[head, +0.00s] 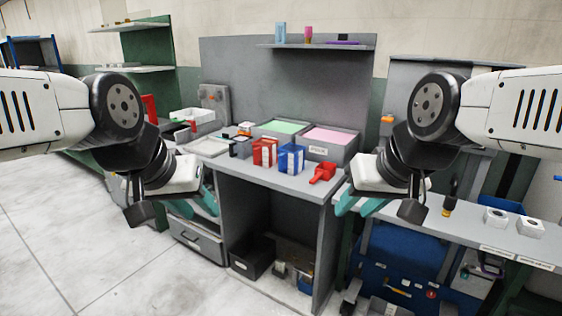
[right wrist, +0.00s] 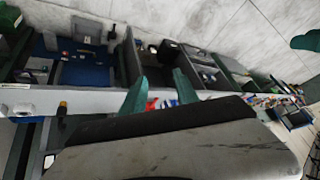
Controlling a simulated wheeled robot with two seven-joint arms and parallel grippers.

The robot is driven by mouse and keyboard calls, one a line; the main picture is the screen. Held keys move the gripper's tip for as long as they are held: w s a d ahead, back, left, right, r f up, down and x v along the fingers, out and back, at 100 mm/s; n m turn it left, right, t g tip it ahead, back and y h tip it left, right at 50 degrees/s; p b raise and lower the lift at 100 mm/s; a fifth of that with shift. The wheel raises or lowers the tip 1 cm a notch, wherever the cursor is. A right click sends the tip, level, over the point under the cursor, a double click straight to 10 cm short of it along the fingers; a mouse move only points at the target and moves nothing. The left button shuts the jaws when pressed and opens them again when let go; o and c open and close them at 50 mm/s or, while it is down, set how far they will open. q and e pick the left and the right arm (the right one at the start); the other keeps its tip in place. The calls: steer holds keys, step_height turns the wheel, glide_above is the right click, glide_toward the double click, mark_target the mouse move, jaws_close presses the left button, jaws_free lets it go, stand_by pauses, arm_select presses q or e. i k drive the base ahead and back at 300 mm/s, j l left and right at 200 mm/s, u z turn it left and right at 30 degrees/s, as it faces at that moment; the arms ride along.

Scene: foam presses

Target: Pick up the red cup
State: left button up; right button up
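A small red cup-like piece with a handle (head: 322,172) lies near the front right edge of the grey workbench (head: 318,191). A red container with a white front (head: 264,153) stands further left, beside a similar blue one (head: 291,158). My right gripper (head: 358,203) is open and empty, in front of the bench's right end and apart from the red pieces. Its spread teal fingers (right wrist: 160,92) also show in the right wrist view, with small red and blue patches seen between them, too small to identify. My left gripper (head: 197,203) appears open and empty, at the bench's left front.
Trays with green (head: 281,127) and pink (head: 331,136) contents sit behind the containers. A lower bench (head: 462,222) on the right holds two white blocks and a dark bottle (head: 450,198). A blue case (head: 405,262) stands beneath it. The floor at left is clear.

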mark_target(265, 151)
steer(key=i+u, duration=0.1)
steer(key=i, duration=1.8)
